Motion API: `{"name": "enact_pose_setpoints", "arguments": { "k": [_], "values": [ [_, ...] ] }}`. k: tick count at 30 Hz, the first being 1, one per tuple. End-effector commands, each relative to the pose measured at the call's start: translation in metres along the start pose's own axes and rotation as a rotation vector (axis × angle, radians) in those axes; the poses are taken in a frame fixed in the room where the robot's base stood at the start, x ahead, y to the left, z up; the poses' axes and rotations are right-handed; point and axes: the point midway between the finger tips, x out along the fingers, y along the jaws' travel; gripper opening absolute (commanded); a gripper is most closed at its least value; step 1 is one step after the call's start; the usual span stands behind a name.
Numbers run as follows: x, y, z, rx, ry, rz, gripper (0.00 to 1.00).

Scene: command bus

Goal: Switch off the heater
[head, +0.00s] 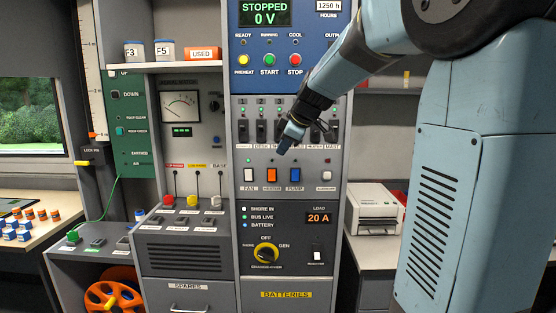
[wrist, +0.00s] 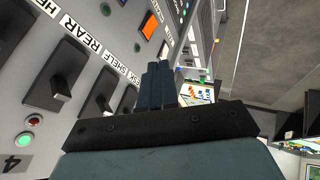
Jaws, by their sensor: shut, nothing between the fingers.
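In the head view the heater switch (head: 271,175) is an orange rocker above a label that appears to read HEATER, between the white FAN switch (head: 249,175) and the blue PUMP switch (head: 295,175). My gripper (head: 284,149) is shut and empty, pointing down in front of the panel, a little above and right of the orange switch. In the wrist view the closed fingers (wrist: 156,70) show below the orange switch (wrist: 149,26), with a visible gap between them. I cannot tell which way the rocker is tipped.
A row of black breaker levers (head: 260,130) sits just above the rockers, partly behind my gripper. A yellow rotary knob (head: 266,253) is lower on the column. A white printer (head: 374,205) stands to the right. Coloured levers (head: 193,201) stand to the left.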

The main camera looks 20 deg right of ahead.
Motion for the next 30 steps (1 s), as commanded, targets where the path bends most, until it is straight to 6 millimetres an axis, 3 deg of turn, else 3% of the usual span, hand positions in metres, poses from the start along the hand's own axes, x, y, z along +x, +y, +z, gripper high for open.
{"name": "enact_pose_setpoints", "arguments": {
  "k": [6,22,26,30],
  "values": [
    [-0.017,0.004,0.000,0.001,-0.001,0.000,0.00],
    [-0.019,0.004,0.001,0.005,-0.002,0.000,0.00],
    [-0.028,-0.011,0.002,0.050,-0.012,-0.004,0.00],
    [-0.048,-0.048,0.007,0.174,-0.042,-0.011,0.00]
  ]
}}
